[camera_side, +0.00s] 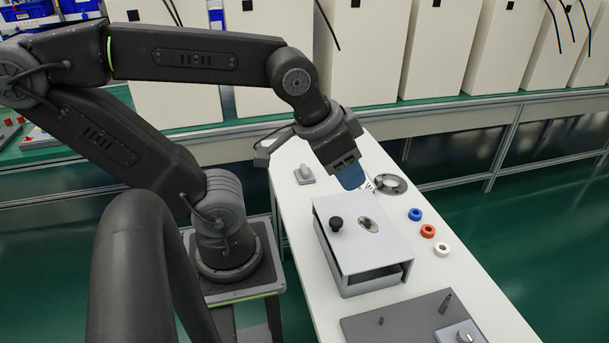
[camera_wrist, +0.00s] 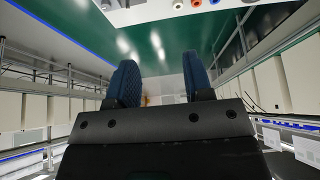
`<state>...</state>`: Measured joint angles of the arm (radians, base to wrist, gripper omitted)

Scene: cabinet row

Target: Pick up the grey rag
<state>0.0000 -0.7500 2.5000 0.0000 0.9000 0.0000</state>
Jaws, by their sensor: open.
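I cannot make out a grey rag for certain in either view. A flat grey round thing (camera_side: 390,183) lies on the white table just right of my gripper in the side view; its material is too small to tell. A small grey piece (camera_side: 304,174) with an upright part stands on the table to the left. My gripper (camera_side: 351,178) is above the table, behind the grey box, its blue fingers pointing down. In the wrist view the two blue fingers of my gripper (camera_wrist: 160,78) are apart, with nothing held between them.
A grey box (camera_side: 345,265) with a black knob (camera_side: 337,223) stands in front of my gripper. Blue (camera_side: 415,214), orange (camera_side: 428,230) and white (camera_side: 442,249) rings lie to its right. A dark grey plate (camera_side: 385,324) is at the near end. Pale cabinets (camera_side: 360,50) line the back.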

